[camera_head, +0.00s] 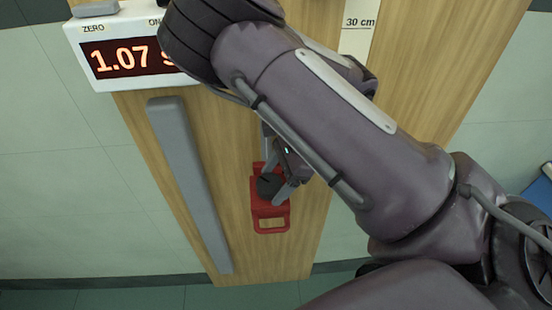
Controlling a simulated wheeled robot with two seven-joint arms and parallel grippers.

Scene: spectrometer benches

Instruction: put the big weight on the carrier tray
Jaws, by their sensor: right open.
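The red carrier tray (271,224) lies on the wooden bench, with an open handle at its near end. A dark round weight (267,186) appears to sit on the tray, though the fingers partly hide it and I cannot tell its contact exactly. My right gripper (277,176) is open at the tray, with its fingers on either side of the weight. My forearm hides much of the bench behind it. My left gripper is out of view.
A long grey bar (188,180) lies on the bench left of the tray. A white display box (108,78) reading 1.07 stands at the back left. A 30 cm label (359,24) is at the back. The bench's near end (262,270) is clear.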

